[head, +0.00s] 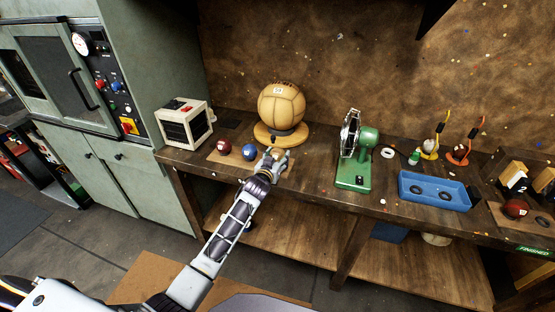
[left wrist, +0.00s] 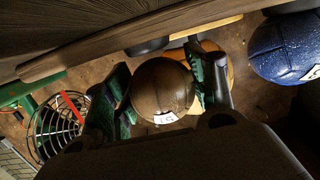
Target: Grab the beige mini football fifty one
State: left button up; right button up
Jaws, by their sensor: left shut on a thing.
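The beige mini football (left wrist: 161,86) is a small brownish ball with a white number label in the left wrist view, where it sits between the two fingers of my left gripper (left wrist: 165,92). In the head view my left gripper (head: 272,160) reaches the front edge of the workbench, shut on the ball, which is mostly hidden there by the fingers. A dark red ball (head: 224,147) and a blue ball (head: 249,152) lie just left of the gripper. The blue ball also shows in the left wrist view (left wrist: 287,48). My right gripper is not in view.
A large tan football (head: 281,105) stands on a round wooden base behind the gripper. A white-framed box (head: 184,124) is at left. A green machine (head: 357,160) and a blue tray (head: 434,191) are at right on the wooden workbench (head: 318,177).

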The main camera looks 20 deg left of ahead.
aim_at(277, 149)
pick_arm(q)
notch_tip(277, 149, up, 9)
jog(key=shift+f, duration=0.2)
jog(key=shift+r, duration=0.2)
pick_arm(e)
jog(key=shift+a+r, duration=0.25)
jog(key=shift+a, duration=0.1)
